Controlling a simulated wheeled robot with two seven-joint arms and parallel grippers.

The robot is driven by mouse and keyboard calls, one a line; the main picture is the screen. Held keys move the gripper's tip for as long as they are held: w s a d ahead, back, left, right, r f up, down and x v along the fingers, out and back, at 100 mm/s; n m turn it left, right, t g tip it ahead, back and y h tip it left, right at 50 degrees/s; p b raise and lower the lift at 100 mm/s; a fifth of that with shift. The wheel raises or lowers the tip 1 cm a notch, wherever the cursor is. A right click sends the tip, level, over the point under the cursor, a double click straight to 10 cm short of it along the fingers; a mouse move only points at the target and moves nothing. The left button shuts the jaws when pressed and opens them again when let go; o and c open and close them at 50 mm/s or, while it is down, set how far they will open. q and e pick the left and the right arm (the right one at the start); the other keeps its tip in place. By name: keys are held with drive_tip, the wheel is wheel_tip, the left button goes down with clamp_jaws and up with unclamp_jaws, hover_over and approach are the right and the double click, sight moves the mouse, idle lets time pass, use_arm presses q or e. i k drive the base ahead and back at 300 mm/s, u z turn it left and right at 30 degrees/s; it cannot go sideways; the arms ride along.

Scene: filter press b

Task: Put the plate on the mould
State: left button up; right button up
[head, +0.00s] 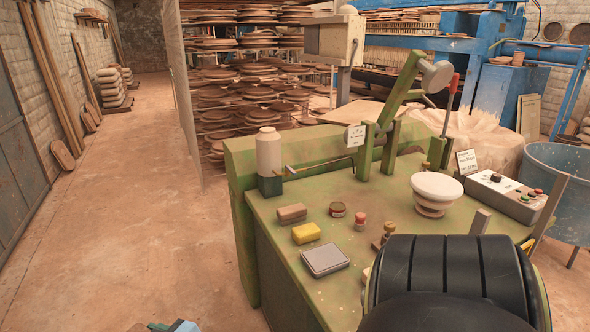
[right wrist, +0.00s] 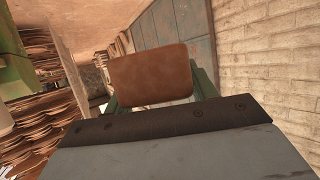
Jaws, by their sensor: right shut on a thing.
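The white round mould (head: 436,188) stands upright on the green machine's bench, right of centre in the head view, with nothing on it. My right gripper (right wrist: 155,80) is shut on a brown slab (right wrist: 150,75) with rounded corners, held between its green fingers. I cannot tell for sure that this slab is the plate.
The green bench (head: 370,215) bears a brown block (head: 291,212), a yellow sponge (head: 306,233), a grey box (head: 325,260), a white bottle (head: 268,152) and a control box (head: 502,195). A green lever (head: 400,90) rises behind the mould. A blue drum (head: 560,190) stands right.

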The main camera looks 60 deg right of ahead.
sight(436, 183)
drive_tip(key=u, duration=1.1)
drive_tip(key=k, duration=2.45)
drive_tip(key=z, duration=2.3)
drive_tip(key=i, duration=0.65)
drive_tip(key=u, duration=0.05)
